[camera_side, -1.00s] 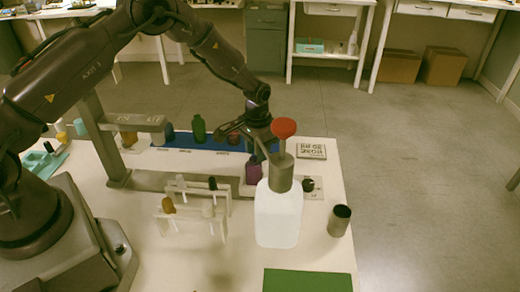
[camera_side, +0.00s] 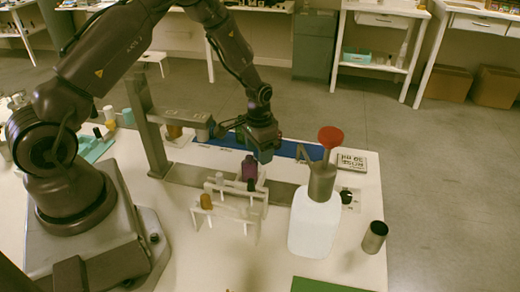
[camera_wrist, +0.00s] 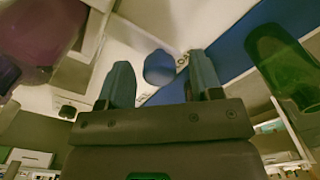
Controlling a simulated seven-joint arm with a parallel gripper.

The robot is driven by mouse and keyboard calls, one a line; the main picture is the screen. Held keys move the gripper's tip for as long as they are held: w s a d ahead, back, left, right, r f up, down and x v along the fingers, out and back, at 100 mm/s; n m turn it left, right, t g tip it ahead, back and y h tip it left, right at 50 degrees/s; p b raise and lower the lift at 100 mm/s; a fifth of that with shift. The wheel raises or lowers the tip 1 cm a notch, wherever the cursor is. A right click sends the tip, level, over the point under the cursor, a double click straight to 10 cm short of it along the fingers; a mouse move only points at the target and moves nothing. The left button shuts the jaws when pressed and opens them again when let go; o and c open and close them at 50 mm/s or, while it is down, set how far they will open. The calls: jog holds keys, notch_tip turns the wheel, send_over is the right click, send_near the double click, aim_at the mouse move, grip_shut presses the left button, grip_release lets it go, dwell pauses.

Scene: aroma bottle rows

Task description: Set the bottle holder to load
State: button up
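A purple bottle (camera_side: 249,168) stands at the grey rail (camera_side: 185,174), behind the small pale rack; its foot is hidden, and I cannot clearly make out the holder under it. It shows blurred at the upper left in the wrist view (camera_wrist: 40,38). My gripper (camera_side: 266,155) points down just right of and behind the purple bottle, apart from it. In the wrist view my gripper's two fingers (camera_wrist: 160,85) are spread. A blue rounded thing (camera_wrist: 159,68) shows between them; I cannot tell whether it is touched. A green bottle (camera_wrist: 285,62) is to their right.
The pale rack (camera_side: 222,212) with an orange-brown bottle (camera_side: 206,201) stands in front. A metal cup (camera_side: 374,237), a printed card (camera_side: 352,162) and a green mat (camera_side: 315,285) are nearby.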

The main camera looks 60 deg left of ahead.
jog(key=w+d, duration=0.8)
jog(key=shift+d, duration=0.1)
notch_tip(320, 180, up, 12)
jog(key=s+r+t, duration=0.1)
jog(key=s+r, duration=0.6)
jog(key=s, duration=0.3)
jog(key=s+d+r, duration=0.1)
jog(key=s+r, duration=0.7)
jog(key=s, duration=0.2)
jog(key=shift+s+t, duration=0.3)
jog(key=shift+t, duration=0.1)
